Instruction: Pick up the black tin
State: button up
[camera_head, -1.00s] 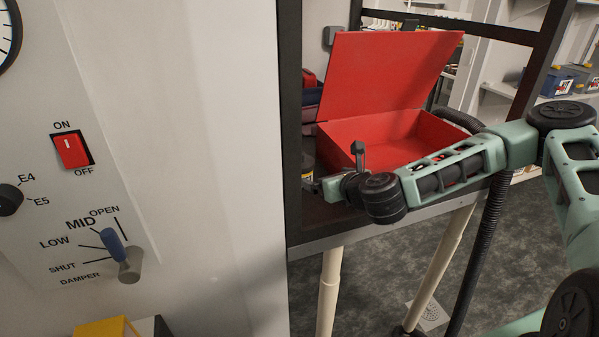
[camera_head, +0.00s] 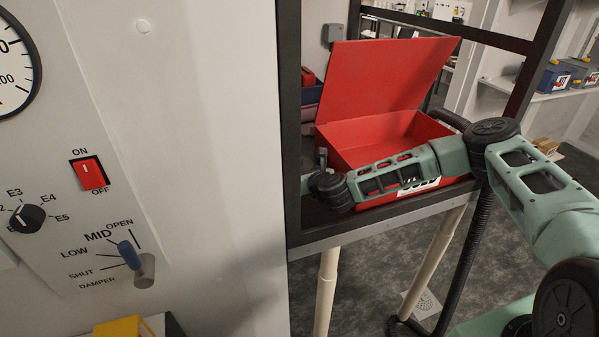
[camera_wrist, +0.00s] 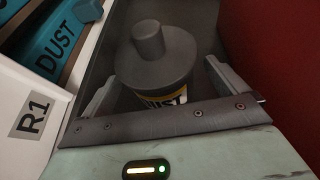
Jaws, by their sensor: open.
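The black tin (camera_wrist: 155,68) shows in the wrist view as a dark grey-black round tin with a knob on its lid and a yellow-and-black label, partly cut off by my gripper. My gripper (camera_wrist: 163,86) is open, with one finger on each side of the tin. I cannot tell whether either finger touches it. In the head view the end of my arm reaches in behind the dark frame post, and the post hides the fingers there.
An open red box (camera_head: 375,140) stands on the bench behind my arm; a red wall is close on the right in the wrist view. A white box marked R1 (camera_wrist: 30,118) and teal DUST boxes (camera_wrist: 60,45) are at left. The dark post (camera_head: 289,120) and grey-white panel (camera_head: 200,130) stand left of my arm.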

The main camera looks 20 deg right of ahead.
jog(key=shift+w+f, duration=0.25)
jog(key=shift+w, duration=0.3)
jog(key=c, duration=1.3)
